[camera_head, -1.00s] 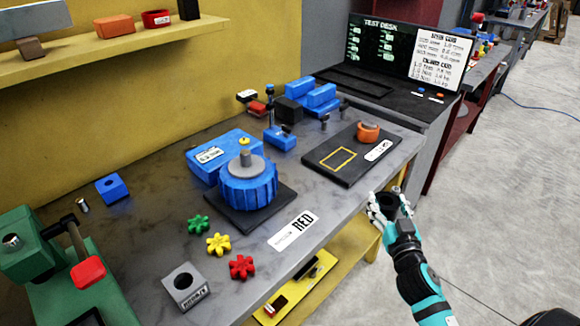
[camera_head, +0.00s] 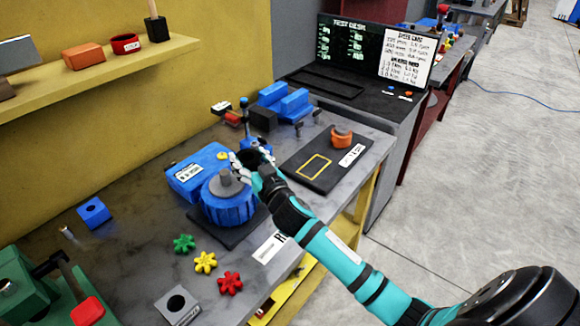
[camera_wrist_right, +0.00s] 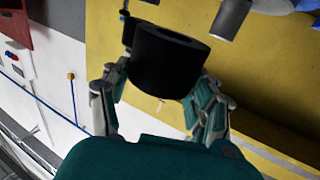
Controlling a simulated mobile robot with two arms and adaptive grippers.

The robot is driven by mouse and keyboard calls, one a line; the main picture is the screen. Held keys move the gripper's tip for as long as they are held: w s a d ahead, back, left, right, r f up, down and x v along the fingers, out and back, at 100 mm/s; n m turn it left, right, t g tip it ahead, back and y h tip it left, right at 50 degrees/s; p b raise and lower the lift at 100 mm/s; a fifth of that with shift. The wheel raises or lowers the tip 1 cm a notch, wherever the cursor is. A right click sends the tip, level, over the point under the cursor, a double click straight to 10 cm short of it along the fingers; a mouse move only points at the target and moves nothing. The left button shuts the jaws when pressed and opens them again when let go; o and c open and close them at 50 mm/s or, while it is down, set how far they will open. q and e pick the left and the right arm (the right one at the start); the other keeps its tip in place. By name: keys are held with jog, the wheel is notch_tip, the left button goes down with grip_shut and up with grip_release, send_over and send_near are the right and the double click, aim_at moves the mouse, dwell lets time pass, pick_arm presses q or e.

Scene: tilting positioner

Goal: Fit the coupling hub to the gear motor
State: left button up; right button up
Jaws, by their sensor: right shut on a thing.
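The blue ribbed gear motor (camera_head: 228,207) stands on a dark plate on the bench, with its grey shaft (camera_head: 226,183) pointing up. My right gripper (camera_head: 252,160) is just to the right of and above the shaft, shut on the black coupling hub. In the right wrist view the black coupling hub (camera_wrist_right: 165,62) shows as a thick cylinder with a bore between the fingers (camera_wrist_right: 160,100). It appears apart from the shaft. My left gripper is not in view.
Green (camera_head: 184,243), yellow (camera_head: 205,262) and red (camera_head: 230,283) spiders lie in front of the motor. A grey block (camera_head: 177,305) is nearer. A dark board (camera_head: 325,163) with an orange part (camera_head: 342,137) lies right. A yellow shelf (camera_head: 95,68) is at the back left.

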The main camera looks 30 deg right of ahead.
jog(key=shift+n+y, duration=0.5)
jog(key=shift+y, duration=0.3)
jog(key=w+a+r, duration=0.1)
jog(key=a, duration=0.1)
jog(key=w+a+r+p, duration=0.1)
jog(key=r, duration=0.1)
jog(key=w+a+r, duration=0.1)
jog(key=w+a, duration=0.1)
jog(key=shift+a+r, duration=0.2)
jog(key=shift+a, duration=0.1)
jog(key=b, duration=0.3)
send_over(226, 174)
jog(key=shift+f, duration=2.1)
jog(key=shift+f+b, duration=2.2)
jog(key=shift+f, duration=0.35)
